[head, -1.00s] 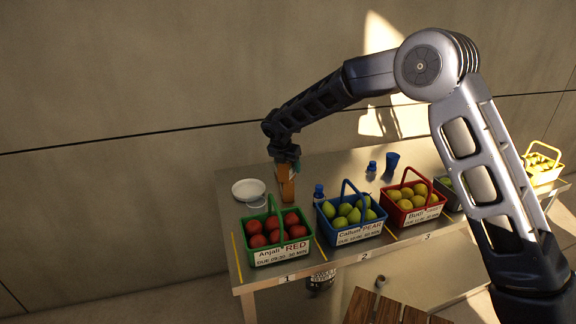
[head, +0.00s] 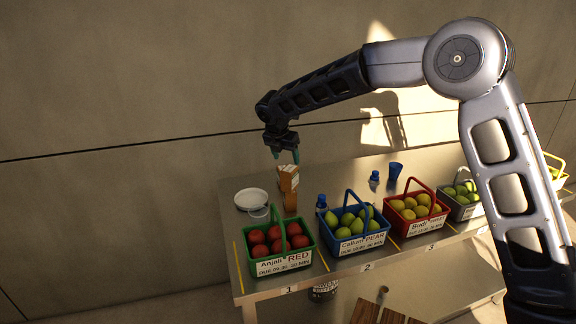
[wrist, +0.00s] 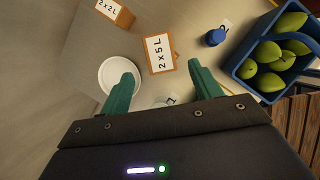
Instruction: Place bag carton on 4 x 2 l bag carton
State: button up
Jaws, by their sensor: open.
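Two brown cartons stand on the table behind the green basket. In the head view an upper brown carton shape (head: 288,178) shows above a lower one (head: 290,203); I cannot tell from it whether they are stacked. In the wrist view a carton labelled "2 x 5 L" (wrist: 160,53) lies ahead, between the fingertips. A second carton (wrist: 112,12), its label reading like "2 x 2 L", shows apart at the upper left, cut by the frame edge. My gripper (head: 285,157) is open and empty just above the cartons; its green fingers also show in the wrist view (wrist: 158,74).
A white plate (head: 251,199) lies left of the cartons. A green basket of red fruit (head: 283,262) stands in front, a blue basket of pears (head: 361,245) to the right. Small blue bottles (head: 321,203) and a blue cup (head: 395,170) stand behind the baskets.

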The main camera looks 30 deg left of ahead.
jog(key=shift+v, duration=0.9)
